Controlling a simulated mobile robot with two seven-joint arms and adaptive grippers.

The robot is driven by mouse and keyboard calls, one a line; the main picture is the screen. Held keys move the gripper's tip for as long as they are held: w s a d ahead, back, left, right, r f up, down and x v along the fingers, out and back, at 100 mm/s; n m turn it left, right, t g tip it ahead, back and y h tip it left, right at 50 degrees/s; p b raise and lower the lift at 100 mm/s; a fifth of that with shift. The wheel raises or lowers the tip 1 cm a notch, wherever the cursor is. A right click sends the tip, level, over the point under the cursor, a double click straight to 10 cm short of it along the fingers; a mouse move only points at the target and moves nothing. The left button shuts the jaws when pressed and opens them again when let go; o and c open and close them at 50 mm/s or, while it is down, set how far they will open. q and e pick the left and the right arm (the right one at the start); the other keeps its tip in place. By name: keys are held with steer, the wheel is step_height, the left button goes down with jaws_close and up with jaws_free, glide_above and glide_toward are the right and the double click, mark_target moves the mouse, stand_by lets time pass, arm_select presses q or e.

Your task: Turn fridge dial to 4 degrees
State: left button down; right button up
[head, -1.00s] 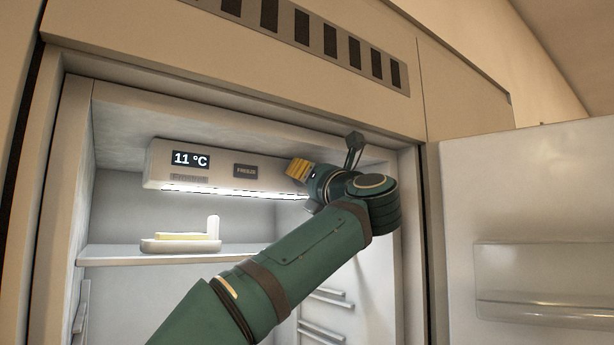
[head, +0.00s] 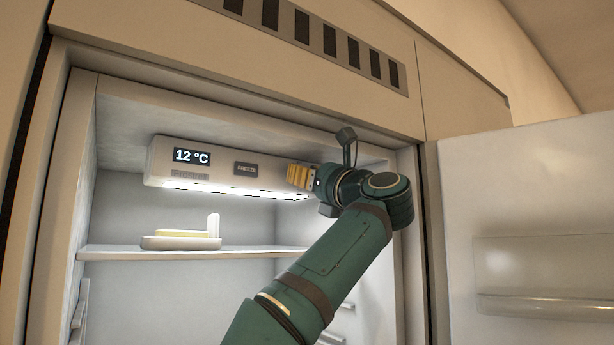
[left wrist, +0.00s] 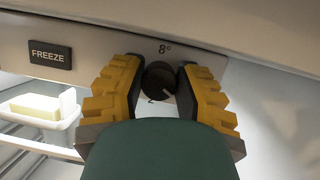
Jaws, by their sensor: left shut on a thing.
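The fridge control panel (head: 225,168) hangs at the top inside the open fridge. Its display (head: 192,156) reads 12 °C. The dark round dial (left wrist: 160,80) sits between the yellow fingers of my left gripper (left wrist: 158,84) in the left wrist view, with an "8°" mark above it and a "2" partly visible below. A pale pointer line on the dial slants to the lower right. My left gripper (head: 300,177) is shut on the dial at the panel's right end; in the head view the gripper hides the dial. My right gripper is not in view.
A FREEZE button (head: 245,169) is left of the dial. A butter dish (head: 182,241) stands on the shelf (head: 180,252) below the panel. The open fridge door (head: 530,220) is at the right.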

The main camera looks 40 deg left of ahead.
arm_select(q)
steer(key=shift+s+r, duration=0.1)
steer(key=c, duration=0.9)
jaws_free()
steer(key=shift+d, duration=0.1)
steer(key=v, duration=1.1)
steer(key=shift+d+f, duration=0.25)
steer(key=shift+d, duration=0.1)
steer(key=shift+s, duration=0.1)
